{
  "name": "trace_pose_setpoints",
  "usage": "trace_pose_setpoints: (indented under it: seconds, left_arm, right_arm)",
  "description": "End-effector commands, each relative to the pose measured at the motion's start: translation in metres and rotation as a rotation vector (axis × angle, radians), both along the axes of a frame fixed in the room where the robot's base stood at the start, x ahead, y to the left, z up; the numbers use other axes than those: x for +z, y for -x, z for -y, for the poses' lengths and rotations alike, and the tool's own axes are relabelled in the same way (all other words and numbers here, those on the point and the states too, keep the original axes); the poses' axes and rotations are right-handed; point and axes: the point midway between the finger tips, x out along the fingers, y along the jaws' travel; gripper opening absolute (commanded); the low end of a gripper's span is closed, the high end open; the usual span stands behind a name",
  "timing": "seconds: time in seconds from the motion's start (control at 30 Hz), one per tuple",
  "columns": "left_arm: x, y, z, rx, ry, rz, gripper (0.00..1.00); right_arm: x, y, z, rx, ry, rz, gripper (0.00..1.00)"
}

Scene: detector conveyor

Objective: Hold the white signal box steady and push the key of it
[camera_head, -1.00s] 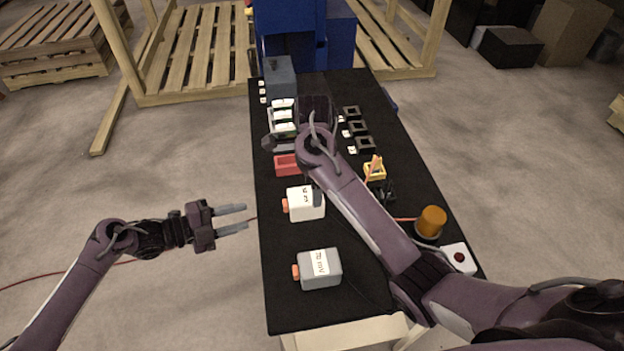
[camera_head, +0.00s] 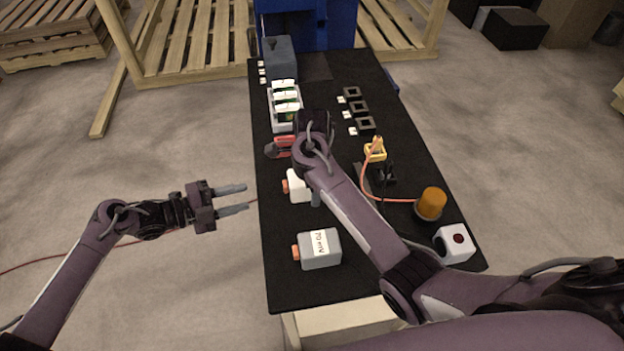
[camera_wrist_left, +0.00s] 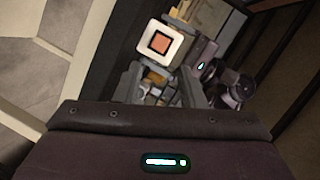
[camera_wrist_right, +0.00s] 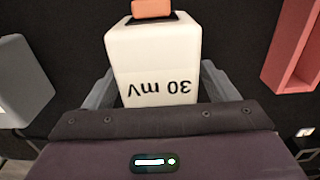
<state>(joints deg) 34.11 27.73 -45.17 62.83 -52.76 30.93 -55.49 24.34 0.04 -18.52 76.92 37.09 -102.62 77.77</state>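The white signal box (camera_head: 299,187) with an orange key lies at the left edge of the black table, partly hidden by my right arm. In the right wrist view the box (camera_wrist_right: 155,55) reads "30 mV", its orange key (camera_wrist_right: 151,8) at the top. My right gripper (camera_wrist_right: 157,75) has one finger on each side of it; whether they press on it is unclear. My left gripper (camera_head: 240,199) is open and empty, left of the table, fingers towards the box. In the left wrist view the orange key (camera_wrist_left: 159,43) faces it, beyond the fingertips.
A grey box (camera_head: 318,250) with an orange key stands nearer on the table. A red holder (camera_head: 284,143) lies beyond the white box. At the right are an orange beacon (camera_head: 431,204) and a white button box (camera_head: 455,244).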

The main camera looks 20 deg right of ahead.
Motion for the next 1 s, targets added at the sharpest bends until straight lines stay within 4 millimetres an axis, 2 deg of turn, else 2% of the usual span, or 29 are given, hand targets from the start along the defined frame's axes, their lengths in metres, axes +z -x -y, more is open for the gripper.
trace_pose_setpoints:
  seconds: [0.07, 0.4, 0.7, 1.0]
  left_arm:
    - [0.0, 0.0, 0.0, 0.0, 0.0, 0.0, 0.36]
    - [0.0, 0.0, 0.0, 0.0, 0.0, 0.0, 0.36]
    - [0.0, 0.0, 0.0, 0.0, 0.0, 0.0, 0.0]
    - [0.0, 0.0, 0.0, 0.0, 0.0, 0.0, 0.0]
  right_arm:
    - [0.0001, 0.0, 0.0, 0.0, 0.0, 0.0, 0.69]
    - [0.0004, -0.0002, 0.0, 0.0, 0.0, 0.0, 0.25]
    - [0.0006, -0.0003, 0.0001, 0.0, 0.0, 0.001, 0.25]
    - [0.0007, -0.0004, 0.0001, 0.0, 0.0, 0.001, 0.25]
